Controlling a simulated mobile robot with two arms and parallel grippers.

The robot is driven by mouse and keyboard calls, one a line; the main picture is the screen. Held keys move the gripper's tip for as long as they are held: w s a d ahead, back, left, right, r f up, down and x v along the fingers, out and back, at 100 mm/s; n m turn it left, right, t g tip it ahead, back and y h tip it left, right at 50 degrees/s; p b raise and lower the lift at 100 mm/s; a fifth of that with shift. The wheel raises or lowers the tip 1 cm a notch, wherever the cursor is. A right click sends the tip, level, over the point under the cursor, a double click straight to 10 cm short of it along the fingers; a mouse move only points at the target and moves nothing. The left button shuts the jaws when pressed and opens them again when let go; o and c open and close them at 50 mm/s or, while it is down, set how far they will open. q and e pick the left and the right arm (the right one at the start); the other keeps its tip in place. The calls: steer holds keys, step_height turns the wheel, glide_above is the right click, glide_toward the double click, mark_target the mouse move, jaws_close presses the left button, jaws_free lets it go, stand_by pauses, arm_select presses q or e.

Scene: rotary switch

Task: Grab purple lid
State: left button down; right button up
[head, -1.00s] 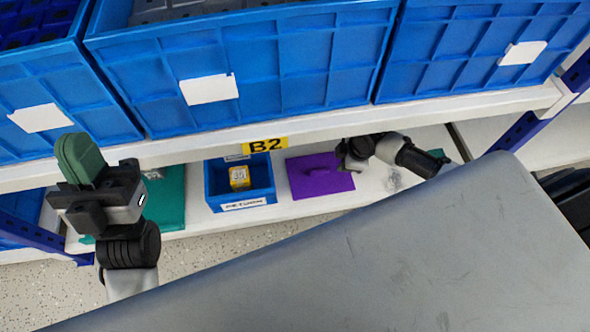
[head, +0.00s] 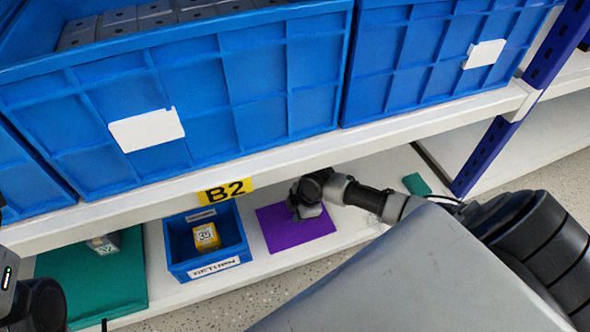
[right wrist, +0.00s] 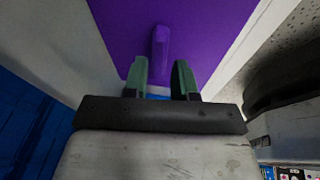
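The purple lid (head: 275,240) is a flat sheet on the lower white shelf, right of the small blue RETURN bin. In the right wrist view, the purple lid (right wrist: 205,25) has a raised purple handle (right wrist: 160,45) standing just beyond the fingertips. My right gripper (head: 305,212) is over the lid and hides part of it. In the right wrist view, the green fingers of my right gripper (right wrist: 160,75) are apart, with the handle lined up with the gap between them. Only a piece of my left gripper shows at the left edge; its fingers are out of frame.
The blue RETURN bin (head: 180,268) holds a yellow and white box (head: 206,236). A teal lid or mat (head: 110,292) lies at left with a small grey box (head: 103,244) at its back. The upper shelf edge (head: 130,210) with large blue crates (head: 285,80) hangs above.

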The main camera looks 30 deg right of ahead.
steer(key=shift+b+x, duration=0.55)
steer(key=shift+x, duration=0.7)
steer(key=shift+c, duration=0.2)
jaws_close()
steer(key=shift+r, duration=0.15)
